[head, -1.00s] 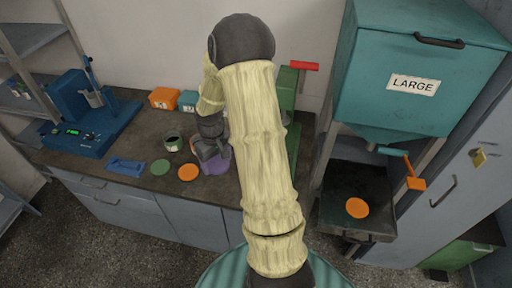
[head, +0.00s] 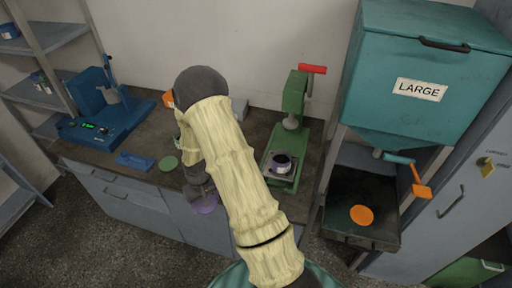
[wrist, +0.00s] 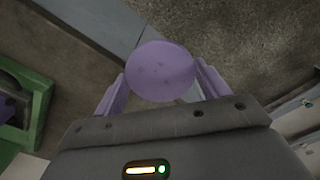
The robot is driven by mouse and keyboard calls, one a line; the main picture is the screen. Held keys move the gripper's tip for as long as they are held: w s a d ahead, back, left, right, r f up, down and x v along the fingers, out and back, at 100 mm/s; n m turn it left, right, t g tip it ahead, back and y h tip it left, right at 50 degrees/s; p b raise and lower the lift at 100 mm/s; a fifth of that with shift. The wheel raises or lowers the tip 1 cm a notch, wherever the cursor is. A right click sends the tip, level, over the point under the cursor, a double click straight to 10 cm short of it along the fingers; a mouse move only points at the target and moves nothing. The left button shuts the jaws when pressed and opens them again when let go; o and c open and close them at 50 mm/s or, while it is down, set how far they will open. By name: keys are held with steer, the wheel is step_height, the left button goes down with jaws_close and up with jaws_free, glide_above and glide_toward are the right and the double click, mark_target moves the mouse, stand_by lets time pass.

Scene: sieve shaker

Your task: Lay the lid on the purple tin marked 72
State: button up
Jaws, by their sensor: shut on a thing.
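A round purple lid (wrist: 160,71) is held between the two fingers of my gripper (wrist: 160,80) in the wrist view. It also shows in the head view (head: 205,205), below my gripper (head: 198,190) at the counter's front edge. A small tin with a purple side and dark open top (head: 282,163) stands on the plate of the green press, to the right of my gripper and apart from it. No number is readable on it. In the wrist view, a purple piece (wrist: 8,108) shows at the left edge inside the green frame.
The green press (head: 292,125) with a red handle stands on the counter (head: 235,172). A blue device (head: 105,115), a blue tray (head: 134,161) and a green disc (head: 169,163) are at left. The teal LARGE hopper (head: 420,90) is at right, with an orange disc (head: 361,215) below.

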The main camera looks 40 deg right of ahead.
step_height(320, 180, down, 11)
steer(key=a+b, duration=0.2)
steer(key=b, duration=0.4)
steer(key=shift+s+b, duration=0.15)
steer(key=shift+b, duration=0.25)
steer(key=shift+a+r, duration=0.1)
steer(key=shift+r, duration=0.05)
